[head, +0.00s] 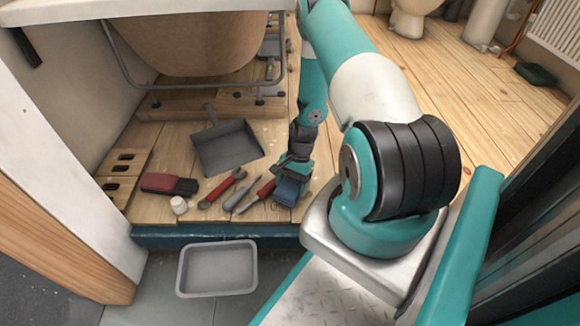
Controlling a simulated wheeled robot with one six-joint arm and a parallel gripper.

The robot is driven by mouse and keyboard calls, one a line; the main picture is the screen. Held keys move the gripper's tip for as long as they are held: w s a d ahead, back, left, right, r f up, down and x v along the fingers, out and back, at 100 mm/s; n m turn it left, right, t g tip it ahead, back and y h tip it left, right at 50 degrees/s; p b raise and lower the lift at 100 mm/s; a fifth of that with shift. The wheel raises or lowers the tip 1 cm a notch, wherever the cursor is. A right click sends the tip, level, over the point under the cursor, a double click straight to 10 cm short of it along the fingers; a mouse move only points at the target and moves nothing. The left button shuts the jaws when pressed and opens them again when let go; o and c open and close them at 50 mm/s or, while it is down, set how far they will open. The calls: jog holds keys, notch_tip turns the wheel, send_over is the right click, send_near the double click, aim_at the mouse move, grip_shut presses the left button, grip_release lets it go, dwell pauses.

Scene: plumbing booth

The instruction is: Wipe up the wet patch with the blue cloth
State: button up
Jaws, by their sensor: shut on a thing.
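My gripper (295,172) is low over the wooden floor boards, right of the hand tools. It is shut on the blue cloth (288,190), which hangs below the jaws at or close to the boards; I cannot tell if it touches them. My arm and the jaws hide part of the cloth and the floor behind it. I cannot make out the wet patch in this view.
A grey dustpan (228,147), a red and black brush (168,184), a red wrench (222,188), a red-handled tool (258,194) and a white cap (178,205) lie left of my gripper. A grey tray (217,270) sits below the platform edge. A bathtub (195,45) stands behind.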

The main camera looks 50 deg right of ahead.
jog(key=shift+s+d+r+p, duration=0.15)
jog(key=shift+r+p, duration=0.55)
jog(key=shift+r, duration=0.25)
jog(key=shift+r+p, duration=1.85)
jog(key=shift+r, duration=0.05)
